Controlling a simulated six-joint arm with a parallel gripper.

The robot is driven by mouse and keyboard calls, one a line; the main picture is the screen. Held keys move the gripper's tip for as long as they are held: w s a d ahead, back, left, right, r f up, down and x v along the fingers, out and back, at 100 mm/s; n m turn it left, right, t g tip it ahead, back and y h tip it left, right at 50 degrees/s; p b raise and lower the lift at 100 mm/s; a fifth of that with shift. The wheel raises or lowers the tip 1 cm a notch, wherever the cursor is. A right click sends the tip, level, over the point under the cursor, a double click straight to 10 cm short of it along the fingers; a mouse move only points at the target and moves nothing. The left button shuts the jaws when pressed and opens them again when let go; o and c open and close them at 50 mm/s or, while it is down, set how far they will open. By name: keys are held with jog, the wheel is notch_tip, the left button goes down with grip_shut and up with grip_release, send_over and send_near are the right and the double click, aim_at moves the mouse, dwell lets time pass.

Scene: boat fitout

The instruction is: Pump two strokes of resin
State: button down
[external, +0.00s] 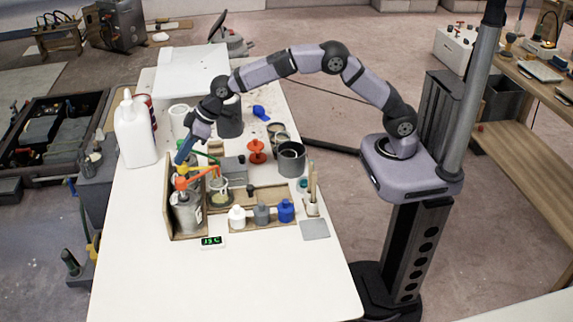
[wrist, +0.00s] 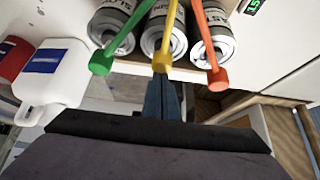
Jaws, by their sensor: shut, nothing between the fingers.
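Several grey cans (external: 188,214) stand in a wooden holder at the table's left. Three show in the wrist view, with a green pump (wrist: 102,62), a yellow pump (wrist: 162,60) and an orange-red pump (wrist: 217,77). Their labels are only partly readable, so I cannot tell which is resin. My gripper (external: 183,156) points down from above at the yellow pump's head. In the wrist view my gripper (wrist: 162,97) is shut and empty, its fingertips at or just by the yellow knob; contact is unclear. A clear cup (external: 224,192) stands right of the cans.
A white jug (external: 134,130) stands left of the holder. White, grey and blue bottles (external: 262,214) stand in a front rack. A green-digit display (external: 212,241) lies in front of the cans. A dark grey pot (external: 291,159) stands to the right. The front table is clear.

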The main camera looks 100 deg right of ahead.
jog(key=shift+s+f, duration=0.1)
jog(key=shift+f, duration=0.5)
jog(key=shift+r, duration=0.2)
jog(key=shift+r+p, duration=1.4)
jog(key=shift+r, duration=0.25)
jog(key=shift+f, duration=0.2)
